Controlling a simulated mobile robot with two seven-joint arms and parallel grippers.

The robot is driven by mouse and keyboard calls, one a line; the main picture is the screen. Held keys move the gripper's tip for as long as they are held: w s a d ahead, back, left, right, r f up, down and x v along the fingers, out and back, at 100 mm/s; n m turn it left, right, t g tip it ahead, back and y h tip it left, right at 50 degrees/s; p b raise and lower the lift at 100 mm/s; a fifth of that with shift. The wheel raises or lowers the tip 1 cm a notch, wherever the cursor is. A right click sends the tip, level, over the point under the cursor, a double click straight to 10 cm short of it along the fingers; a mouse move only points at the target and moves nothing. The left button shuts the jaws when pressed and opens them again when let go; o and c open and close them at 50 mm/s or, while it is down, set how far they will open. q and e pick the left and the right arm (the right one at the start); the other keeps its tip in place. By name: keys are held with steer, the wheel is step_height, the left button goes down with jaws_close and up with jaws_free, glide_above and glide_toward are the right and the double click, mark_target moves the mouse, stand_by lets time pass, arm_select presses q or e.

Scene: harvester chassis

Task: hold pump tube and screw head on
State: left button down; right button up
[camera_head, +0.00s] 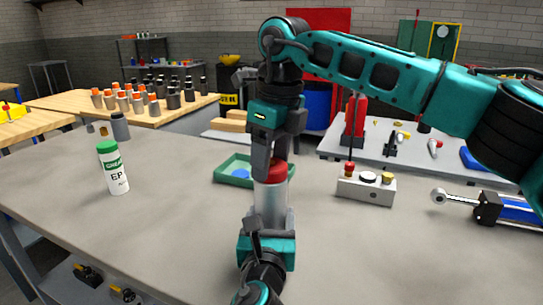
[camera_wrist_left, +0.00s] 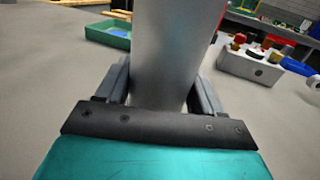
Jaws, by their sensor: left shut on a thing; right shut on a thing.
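The pump tube (camera_head: 271,205) is a grey metal cylinder standing upright over the bench in the middle of the head view. My left gripper (camera_head: 268,226) is shut on its lower part. In the left wrist view the tube (camera_wrist_left: 168,50) rises between the two fingers of my left gripper (camera_wrist_left: 165,92). The red pump head (camera_head: 277,172) sits at the top of the tube. My right gripper (camera_head: 272,165) comes down from above and is shut on the head. Its fingers hide part of the head, and I cannot tell how far the head is threaded.
A green tray (camera_head: 232,178) with a blue item lies behind the tube. A white-and-green grease cartridge (camera_head: 112,168) stands at the left. A grey block with knobs (camera_head: 366,188) and a blue cylinder (camera_head: 515,209) lie to the right. The front bench is clear.

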steer(key=m, duration=0.5)
steer(key=shift+m+h, duration=0.3)
steer(key=m, duration=0.5)
steer(key=shift+t+h, duration=0.3)
steer(key=m, duration=0.6)
steer(key=shift+a+h, duration=0.1)
steer(key=shift+h, duration=0.2)
steer(key=m, duration=0.6)
steer(key=shift+h, duration=0.3)
steer(key=m+g, duration=0.1)
steer(key=m, duration=0.5)
steer(key=shift+m, duration=0.3)
steer(key=m+g, duration=0.1)
steer(key=m, duration=0.5)
steer(key=shift+w+m, duration=0.1)
steer(key=shift+m, duration=0.3)
steer(key=o, duration=1.1)
